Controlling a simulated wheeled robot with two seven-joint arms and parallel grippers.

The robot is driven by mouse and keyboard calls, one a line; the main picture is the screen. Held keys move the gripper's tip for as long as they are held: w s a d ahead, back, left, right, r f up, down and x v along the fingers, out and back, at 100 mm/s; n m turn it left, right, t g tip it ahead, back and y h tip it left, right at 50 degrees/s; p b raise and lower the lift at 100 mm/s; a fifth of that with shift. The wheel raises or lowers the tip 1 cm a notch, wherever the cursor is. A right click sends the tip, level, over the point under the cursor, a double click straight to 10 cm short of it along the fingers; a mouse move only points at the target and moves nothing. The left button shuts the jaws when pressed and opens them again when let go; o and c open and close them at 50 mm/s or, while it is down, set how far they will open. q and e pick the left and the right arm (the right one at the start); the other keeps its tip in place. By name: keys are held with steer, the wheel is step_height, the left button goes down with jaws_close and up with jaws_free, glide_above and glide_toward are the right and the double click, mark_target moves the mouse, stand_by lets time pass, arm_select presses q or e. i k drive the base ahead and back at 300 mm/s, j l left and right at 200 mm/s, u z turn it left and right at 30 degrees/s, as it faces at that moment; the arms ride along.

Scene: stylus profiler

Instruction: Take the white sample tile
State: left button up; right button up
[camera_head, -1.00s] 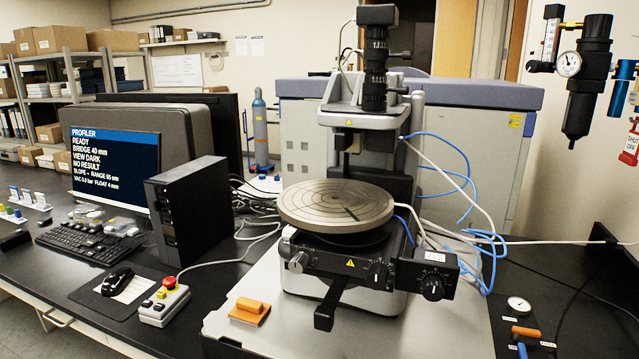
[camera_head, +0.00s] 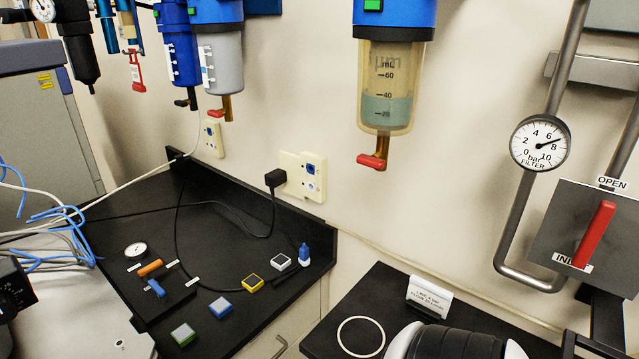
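The white sample tile (camera_head: 281,261) is a small block with white sides and a dark grey top. A blue tile (camera_head: 220,307) and a green tile (camera_head: 183,334) follow in a line toward the front edge. These tiles stand apart from each other. Neither of my grippers is in view.
A round gauge (camera_head: 136,250) and orange (camera_head: 150,268) and blue (camera_head: 156,288) handled parts lie left of the tiles. A black cable (camera_head: 240,224) runs behind them to a wall socket. Filter bowls (camera_head: 388,85) hang above. A pale ring (camera_head: 361,337) lies on the right bench.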

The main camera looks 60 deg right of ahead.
mark_target(281, 262)
steer(key=z, duration=1.6)
steer(key=k, duration=0.5)
